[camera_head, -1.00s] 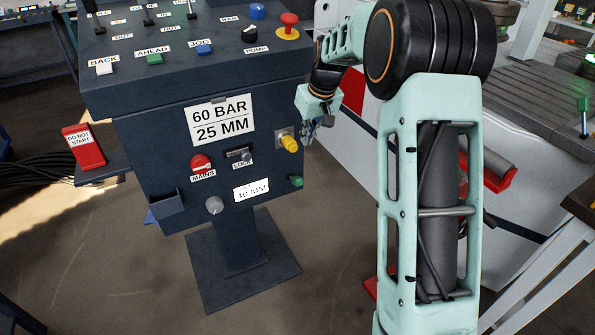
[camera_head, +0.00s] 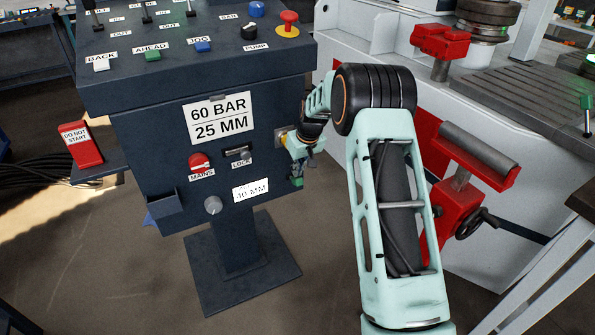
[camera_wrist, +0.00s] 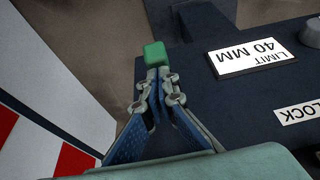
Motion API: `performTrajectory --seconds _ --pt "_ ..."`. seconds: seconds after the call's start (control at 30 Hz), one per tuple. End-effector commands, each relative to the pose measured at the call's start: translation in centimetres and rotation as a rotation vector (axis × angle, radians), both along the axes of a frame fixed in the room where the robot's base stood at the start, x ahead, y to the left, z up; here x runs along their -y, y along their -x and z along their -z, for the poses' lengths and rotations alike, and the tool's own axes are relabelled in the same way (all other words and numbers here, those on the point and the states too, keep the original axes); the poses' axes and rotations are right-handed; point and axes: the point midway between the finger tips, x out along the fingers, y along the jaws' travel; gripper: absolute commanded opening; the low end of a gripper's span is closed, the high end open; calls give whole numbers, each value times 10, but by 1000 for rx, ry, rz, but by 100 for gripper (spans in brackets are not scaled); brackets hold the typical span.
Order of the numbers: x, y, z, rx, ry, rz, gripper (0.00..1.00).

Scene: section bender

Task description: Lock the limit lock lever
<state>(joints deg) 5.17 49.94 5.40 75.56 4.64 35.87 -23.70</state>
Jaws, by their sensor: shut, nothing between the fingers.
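A small green handle end (camera_head: 297,182) sticks out at the lower right edge of the dark control cabinet (camera_head: 150,125), right of the "LIMIT 40 MM" label (camera_head: 251,190). The wrist view shows it as a green block (camera_wrist: 155,54) just beyond my fingertips. My gripper (camera_wrist: 158,76) is shut and empty, pointing at the green end; I cannot tell whether they touch. In the head view my gripper (camera_head: 299,170) is just above the green end. A dark slot with a small grey knob (camera_head: 243,154) sits above the "LOCK" label (camera_head: 242,163), left of my gripper.
A red mains switch (camera_head: 199,162) and a grey round knob (camera_head: 213,205) are on the cabinet front. A yellow knob is mostly hidden behind my wrist. Buttons and a red mushroom stop (camera_head: 289,23) top the console.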

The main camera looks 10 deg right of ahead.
Motion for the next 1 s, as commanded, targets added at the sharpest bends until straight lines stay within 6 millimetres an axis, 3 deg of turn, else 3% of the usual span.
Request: performTrajectory --seconds 1.0 --pt "2 6 9 73 -25 0 0"
